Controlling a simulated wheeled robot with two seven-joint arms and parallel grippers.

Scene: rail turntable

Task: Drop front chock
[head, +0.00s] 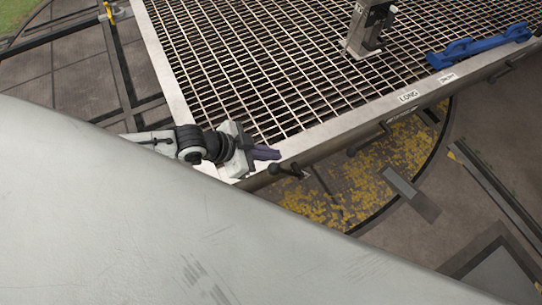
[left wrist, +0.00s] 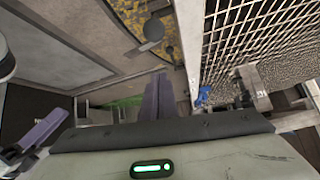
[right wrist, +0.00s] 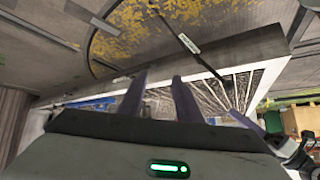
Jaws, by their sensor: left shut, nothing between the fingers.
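My left gripper (head: 264,153) has purple fingers closed together with nothing between them. In the head view it is over the near corner of the grated platform (head: 345,118), beside a dark peg (head: 285,170) on the platform's side. In the left wrist view its shut fingers (left wrist: 158,98) point toward the platform edge. My right gripper (right wrist: 160,92) shows only in its own wrist view, with its two purple fingers apart and no object between them. A blue two-lobed piece (head: 478,45) lies on the platform's right edge. I cannot tell which thing is the front chock.
A metal post (head: 368,28) stands on the grating. Labels, one reading LONG (head: 409,97), mark the platform rim, with several dark pegs below. A large grey surface (head: 150,230) hides the lower left. Yellow-patched ground (head: 400,160) lies below the platform.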

